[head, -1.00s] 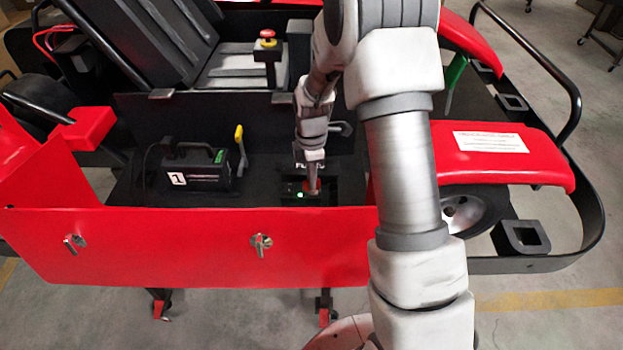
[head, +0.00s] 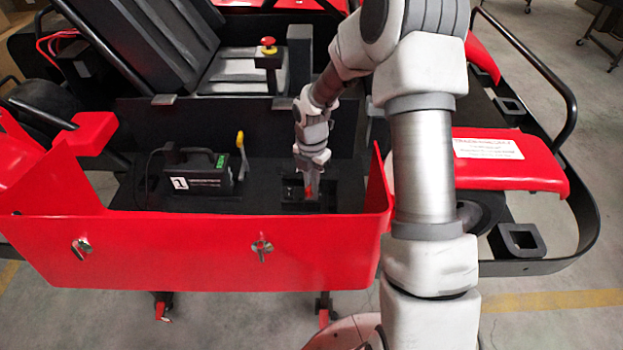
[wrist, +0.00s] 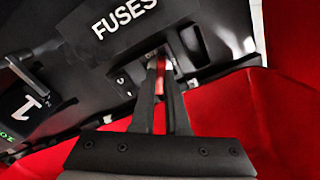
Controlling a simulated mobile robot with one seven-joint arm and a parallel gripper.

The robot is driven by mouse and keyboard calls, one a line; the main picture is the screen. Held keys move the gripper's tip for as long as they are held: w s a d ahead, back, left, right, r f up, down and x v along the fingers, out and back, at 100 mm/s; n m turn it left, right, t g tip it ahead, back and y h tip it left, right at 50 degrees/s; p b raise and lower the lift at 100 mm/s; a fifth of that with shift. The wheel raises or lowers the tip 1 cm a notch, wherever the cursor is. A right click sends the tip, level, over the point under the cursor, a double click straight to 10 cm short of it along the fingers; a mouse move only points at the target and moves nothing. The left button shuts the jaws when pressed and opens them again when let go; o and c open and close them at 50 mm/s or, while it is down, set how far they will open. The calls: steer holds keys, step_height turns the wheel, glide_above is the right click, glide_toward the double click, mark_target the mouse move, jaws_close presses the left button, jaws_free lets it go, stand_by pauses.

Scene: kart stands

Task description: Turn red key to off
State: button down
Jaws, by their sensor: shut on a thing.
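The red key (wrist: 159,82) shows as a red strip between my two fingers in the wrist view. My gripper (wrist: 161,66) is shut on it, over the black panel by the "FUSES" label (wrist: 125,17). In the head view my gripper (head: 313,192) points down at the black switch box (head: 291,207) behind the red side panel, with a bit of the red key (head: 308,190) beside the fingers. My fingers hide most of the key, and I cannot read its position marks. No green light shows on the box.
A black numbered box (head: 205,172) and a yellow lever (head: 240,146) stand left of my gripper. The upright red side panel (head: 180,255) is in front. A red emergency button (head: 268,42) sits farther back by the seat.

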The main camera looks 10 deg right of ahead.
steer(key=shift+n, duration=0.3)
steer(key=shift+r+n+p, duration=0.1)
steer(key=shift+n+p, duration=0.3)
steer(key=shift+n, duration=0.1)
steer(key=n+p, duration=0.2)
steer(key=n, duration=0.1)
steer(key=shift+n+p, duration=0.3)
steer(key=shift+n, duration=0.7)
steer(key=c, duration=0.8)
jaws_free()
steer(key=shift+c, duration=0.2)
